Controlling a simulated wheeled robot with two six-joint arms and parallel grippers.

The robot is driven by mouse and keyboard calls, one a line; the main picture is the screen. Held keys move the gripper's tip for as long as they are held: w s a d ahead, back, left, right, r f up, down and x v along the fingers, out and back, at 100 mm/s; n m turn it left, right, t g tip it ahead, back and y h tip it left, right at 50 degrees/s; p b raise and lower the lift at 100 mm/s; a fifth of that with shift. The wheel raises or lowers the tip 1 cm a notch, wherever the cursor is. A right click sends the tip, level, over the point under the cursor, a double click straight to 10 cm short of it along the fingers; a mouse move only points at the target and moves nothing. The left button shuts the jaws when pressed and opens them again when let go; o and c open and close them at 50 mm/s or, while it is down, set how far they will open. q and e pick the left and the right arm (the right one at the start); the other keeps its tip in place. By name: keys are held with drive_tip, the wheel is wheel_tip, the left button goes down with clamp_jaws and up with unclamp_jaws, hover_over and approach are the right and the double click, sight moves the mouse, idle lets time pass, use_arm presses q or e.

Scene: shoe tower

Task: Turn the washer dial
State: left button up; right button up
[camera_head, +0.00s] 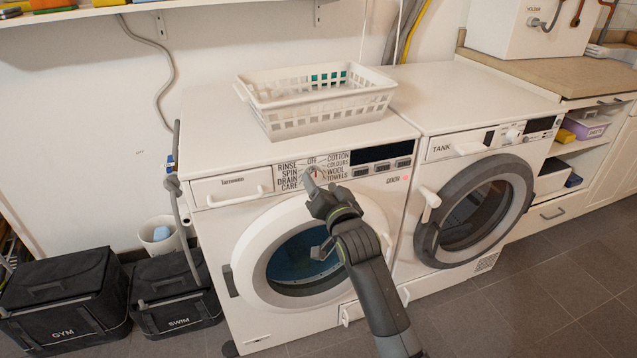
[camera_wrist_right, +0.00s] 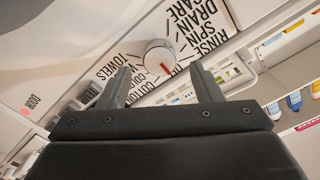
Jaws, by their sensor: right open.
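The washer dial (camera_head: 311,172) is a small round knob on the front panel of the left machine, ringed by printed words such as RINSE, SPIN, COTTON and WOOL. The right wrist view shows it as a white knob (camera_wrist_right: 158,54) with a red mark on its lower part. My right gripper (camera_head: 316,186) is at the panel, partly covering the dial in the head view. In the right wrist view its two fingers (camera_wrist_right: 160,68) are spread, with the dial between and just beyond their tips. I cannot tell whether they touch it. My left gripper is not in view.
The washer's round door (camera_head: 248,262) lies below and behind my right arm. A white basket (camera_head: 290,118) stands on top. A second machine (camera_head: 440,172) adjoins on the right. Black GYM (camera_head: 65,290) and SWIM (camera_head: 172,285) bags sit on the floor at left. Floor is clear at right.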

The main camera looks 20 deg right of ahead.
sight(314, 175)
drive_tip(key=shift+w, duration=1.3)
drive_tip(key=c, duration=1)
